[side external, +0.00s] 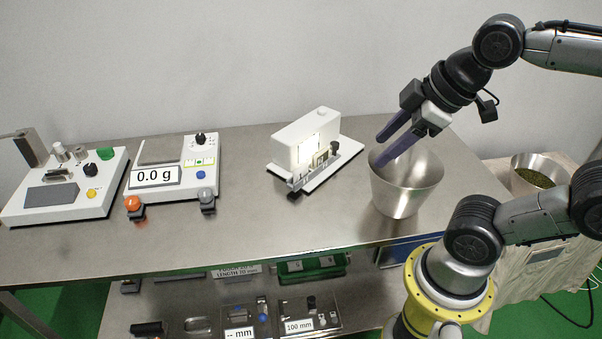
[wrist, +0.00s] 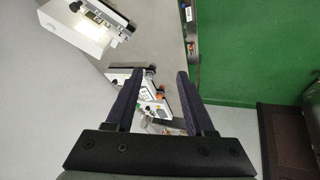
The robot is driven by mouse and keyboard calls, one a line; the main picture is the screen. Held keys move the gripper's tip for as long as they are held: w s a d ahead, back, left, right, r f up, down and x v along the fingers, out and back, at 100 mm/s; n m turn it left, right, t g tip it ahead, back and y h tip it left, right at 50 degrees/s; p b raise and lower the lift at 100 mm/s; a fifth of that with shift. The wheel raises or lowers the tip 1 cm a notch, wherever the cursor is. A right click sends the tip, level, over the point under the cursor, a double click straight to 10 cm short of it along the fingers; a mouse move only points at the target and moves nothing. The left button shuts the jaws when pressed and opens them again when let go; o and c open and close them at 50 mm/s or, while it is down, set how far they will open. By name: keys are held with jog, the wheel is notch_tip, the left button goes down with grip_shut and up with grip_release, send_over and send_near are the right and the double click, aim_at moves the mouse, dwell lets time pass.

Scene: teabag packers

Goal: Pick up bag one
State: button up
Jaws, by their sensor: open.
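I cannot make out any bag in either view, so I cannot tell where bag one is. My gripper (side external: 379,152) has two long dark blue fingers, parted with nothing between them. In the side external view it points down and left, by the upper left rim of a steel bucket (side external: 405,190). I cannot tell whether the fingers are over the bucket or behind it, and its bottom is hidden. In the wrist view my gripper (wrist: 159,75) shows as two separate fingers, with distant bench devices between and beyond them.
A white sealer-like machine (side external: 305,140) stands left of the bucket. A scale (side external: 175,165) reading 0.0 g and a control box (side external: 65,195) stand further left on the steel bench (side external: 260,225). A pot of green leaves (side external: 540,172) is at right. A lower shelf holds parts.

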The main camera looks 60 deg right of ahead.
jog(key=w+r+n, duration=0.3)
jog(key=w+n, duration=0.1)
jog(key=w, duration=0.1)
jog(key=n+g, duration=0.6)
jog(key=n, duration=0.1)
send_over(301, 165)
jog(key=f, duration=2.3)
jog(key=shift+s+f, duration=0.2)
jog(key=shift+s, duration=0.15)
jog(key=shift+n, duration=0.3)
jog(key=shift+w+f, duration=0.15)
jog(key=shift+f, duration=1.4)
jog(key=shift+w+f, duration=0.15)
jog(key=shift+f, duration=1.35)
grip_shut()
